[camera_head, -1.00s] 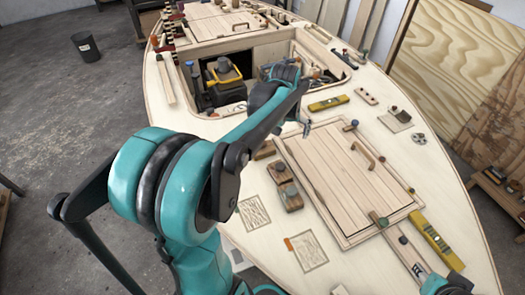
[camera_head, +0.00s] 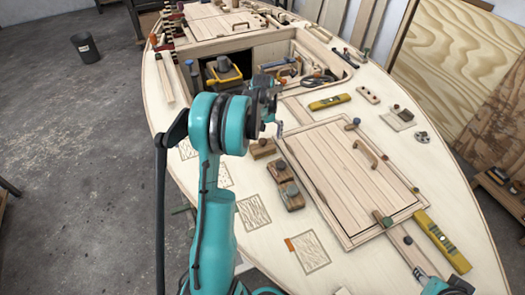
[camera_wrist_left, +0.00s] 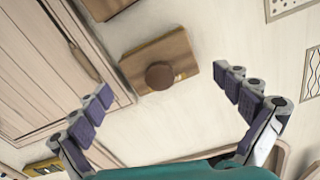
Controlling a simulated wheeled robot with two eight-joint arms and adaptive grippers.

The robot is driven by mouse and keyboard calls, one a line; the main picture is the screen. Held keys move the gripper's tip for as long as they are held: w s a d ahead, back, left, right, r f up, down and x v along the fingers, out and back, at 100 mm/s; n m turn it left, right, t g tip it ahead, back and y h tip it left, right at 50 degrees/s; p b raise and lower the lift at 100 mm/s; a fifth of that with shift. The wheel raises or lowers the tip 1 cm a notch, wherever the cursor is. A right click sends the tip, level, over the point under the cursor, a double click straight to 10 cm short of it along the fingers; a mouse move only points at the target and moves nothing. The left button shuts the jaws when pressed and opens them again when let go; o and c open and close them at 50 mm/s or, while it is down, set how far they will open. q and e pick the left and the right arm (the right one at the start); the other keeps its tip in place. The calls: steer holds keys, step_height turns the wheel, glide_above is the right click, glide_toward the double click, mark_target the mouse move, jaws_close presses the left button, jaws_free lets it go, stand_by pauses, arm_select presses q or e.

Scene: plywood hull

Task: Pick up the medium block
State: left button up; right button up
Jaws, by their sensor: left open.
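Several brown wooden blocks with dark round knobs lie in a row left of the plank hatch: a far block (camera_head: 262,149), a middle block (camera_head: 278,171) and a near block (camera_head: 292,198). I cannot tell surely which is the medium one. My left gripper (camera_head: 279,129) is open and empty, just above and beyond the far block. In the left wrist view, the far block (camera_wrist_left: 183,58) lies ahead between the spread fingers (camera_wrist_left: 165,95), apart from them. Another block (camera_wrist_left: 105,6) is cut off by the top edge there. Part of my right arm shows at the bottom right; its fingers are unclear.
The hatch (camera_head: 350,180) with its handle lies right of the blocks. Yellow levels (camera_head: 329,102) (camera_head: 442,241) lie beyond and right of it. An open cockpit (camera_head: 262,52) with tools is at the back. Patterned squares (camera_head: 254,212) mark the deck at the left.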

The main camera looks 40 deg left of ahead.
mark_target(263, 146)
arm_select(q)
step_height(263, 146, down, 3)
steer(key=shift+r, duration=0.2)
arm_select(e)
steer(key=shift+f, duration=0.5)
arm_select(q)
steer(key=shift+r, duration=0.15)
steer(key=c, duration=1.3)
steer(key=shift+s+d, duration=0.15)
steer(key=shift+d, duration=0.1)
steer(key=c, duration=0.8)
arm_select(e)
steer(key=shift+s+d, duration=0.15)
steer(key=shift+s, duration=0.05)
